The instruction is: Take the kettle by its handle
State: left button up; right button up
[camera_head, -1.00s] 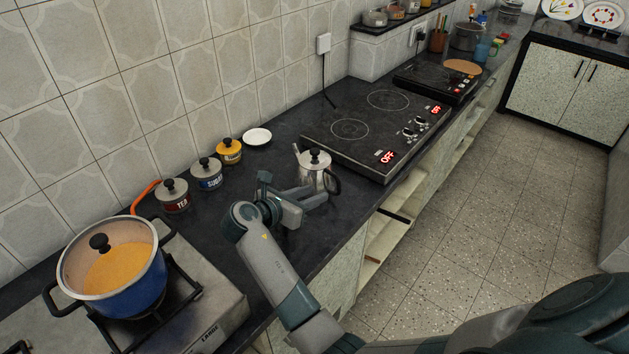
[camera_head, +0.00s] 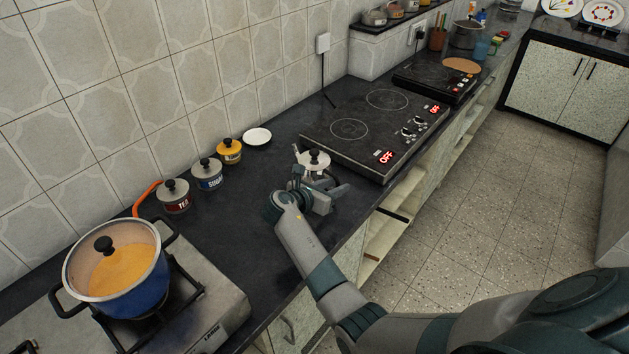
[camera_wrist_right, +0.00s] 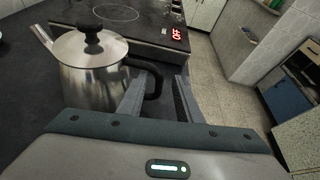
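The steel kettle (camera_head: 314,163) stands on the dark counter beside the cooktop, its body partly hidden by my right gripper (camera_head: 332,192) in the head view. In the right wrist view the kettle (camera_wrist_right: 92,80) is at the left, with a black lid knob and its spout pointing up and left. Its black handle (camera_wrist_right: 154,80) curves down at its right side. My right gripper (camera_wrist_right: 160,98) is open, with one finger on each side of the handle's lower part. I cannot tell whether a finger touches it. My left gripper is not in view.
The black cooktop (camera_head: 367,131), reading OFF, lies just behind the kettle. Tea, sugar and yellow canisters (camera_head: 208,174) and a white saucer (camera_head: 257,136) stand along the wall. A blue pot (camera_head: 139,297) is on the gas stove at left. The counter's front edge is close to the kettle.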

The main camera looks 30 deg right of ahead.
jog(key=shift+p+x, duration=0.4)
jog(key=shift+x, duration=2.5)
grip_shut()
jog(key=shift+r, duration=0.1)
